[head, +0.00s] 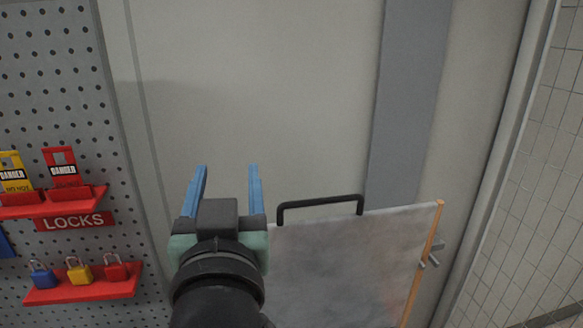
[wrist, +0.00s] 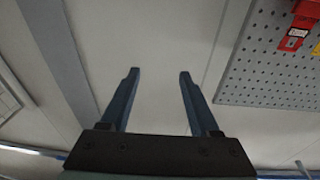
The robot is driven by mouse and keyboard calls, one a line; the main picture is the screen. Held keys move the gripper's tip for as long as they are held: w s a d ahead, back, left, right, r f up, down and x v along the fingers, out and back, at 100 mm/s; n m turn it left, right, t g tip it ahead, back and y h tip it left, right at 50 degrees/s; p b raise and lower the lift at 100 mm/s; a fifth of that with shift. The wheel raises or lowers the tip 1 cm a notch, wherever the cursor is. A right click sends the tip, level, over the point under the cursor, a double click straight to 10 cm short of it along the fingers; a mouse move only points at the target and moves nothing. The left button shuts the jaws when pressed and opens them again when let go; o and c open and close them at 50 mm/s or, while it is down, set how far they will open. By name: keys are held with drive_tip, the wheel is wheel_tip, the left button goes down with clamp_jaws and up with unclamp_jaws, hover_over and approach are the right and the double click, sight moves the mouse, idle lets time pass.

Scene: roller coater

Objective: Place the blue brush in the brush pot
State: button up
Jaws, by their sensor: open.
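My gripper (head: 229,172) has two blue fingers held wide apart with nothing between them. In the head view it is raised in front of a pale wall panel. It also shows in the wrist view (wrist: 156,75), where the space between the fingers is empty. Neither the blue brush nor the brush pot shows in either view.
A grey pegboard (head: 60,80) at left carries red shelves with danger tags and several padlocks (head: 78,274). A black handle (head: 320,204) stands above a grey sheet (head: 350,265) with a wooden edge rod (head: 424,262), right of my gripper. A tiled wall (head: 550,190) is at far right.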

drive_tip(key=s+d+r+t+h, duration=0.2)
drive_tip(key=s+d+r+t, duration=0.2)
drive_tip(key=r, duration=0.6)
drive_tip(key=s+d+r+m+t+h, duration=0.1)
drive_tip(key=s+d+r+t, duration=0.3)
drive_tip(key=s+r, duration=0.3)
wheel_tip(320, 180, up, 3)
drive_tip(key=shift+d+f+m+h, duration=0.1)
drive_tip(key=shift+d+m+h, duration=0.2)
drive_tip(key=shift+d+h, duration=0.15)
